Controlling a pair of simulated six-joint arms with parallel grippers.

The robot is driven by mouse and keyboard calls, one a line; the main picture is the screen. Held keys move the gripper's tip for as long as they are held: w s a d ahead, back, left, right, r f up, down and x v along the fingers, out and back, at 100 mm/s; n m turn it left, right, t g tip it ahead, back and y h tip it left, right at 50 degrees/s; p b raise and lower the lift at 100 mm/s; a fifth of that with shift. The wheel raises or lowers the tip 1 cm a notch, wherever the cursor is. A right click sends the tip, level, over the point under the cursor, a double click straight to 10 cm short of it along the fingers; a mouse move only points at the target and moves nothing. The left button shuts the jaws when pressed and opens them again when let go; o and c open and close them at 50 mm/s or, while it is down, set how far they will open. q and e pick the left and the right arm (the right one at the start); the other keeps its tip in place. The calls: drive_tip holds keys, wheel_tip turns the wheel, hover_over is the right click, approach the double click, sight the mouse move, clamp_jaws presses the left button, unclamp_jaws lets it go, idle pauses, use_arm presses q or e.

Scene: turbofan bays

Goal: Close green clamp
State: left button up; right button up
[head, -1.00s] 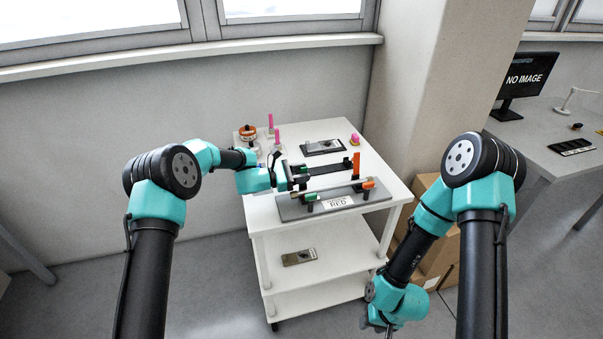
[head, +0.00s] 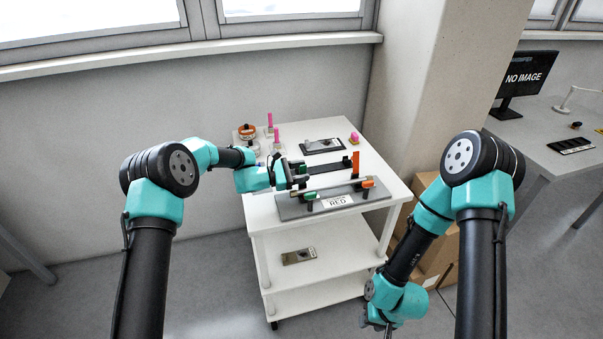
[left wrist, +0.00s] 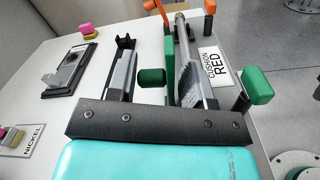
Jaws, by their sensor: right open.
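A grey fixture (head: 288,211) labelled "CUSHION RED" lies along the front of the cart top. The green clamp is at its left end, with a green handle part (head: 303,168) and a green knob (head: 310,196). In the left wrist view one green knob (left wrist: 151,77) shows between the fingers, beside a green bar (left wrist: 168,60); another green knob (left wrist: 257,85) sits to the right. My left gripper (head: 298,176) is open around the first knob; contact is unclear. My right gripper (head: 388,331) is open, low in front of the cart, partly cut off.
An orange clamp handle (head: 356,164) stands upright at the fixture's right side. Behind lie a dark tray (head: 323,146), a pink knob (head: 354,138), pink posts (head: 270,121) and an orange ring part (head: 247,131). A phone-like part (head: 298,257) lies on the lower shelf.

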use_arm(q)
drive_tip(key=shift+o, duration=0.4)
drive_tip(key=shift+s+f, duration=0.1)
drive_tip(key=shift+s, duration=0.05)
drive_tip(key=v, duration=1.7)
drive_tip(key=shift+a, duration=0.15)
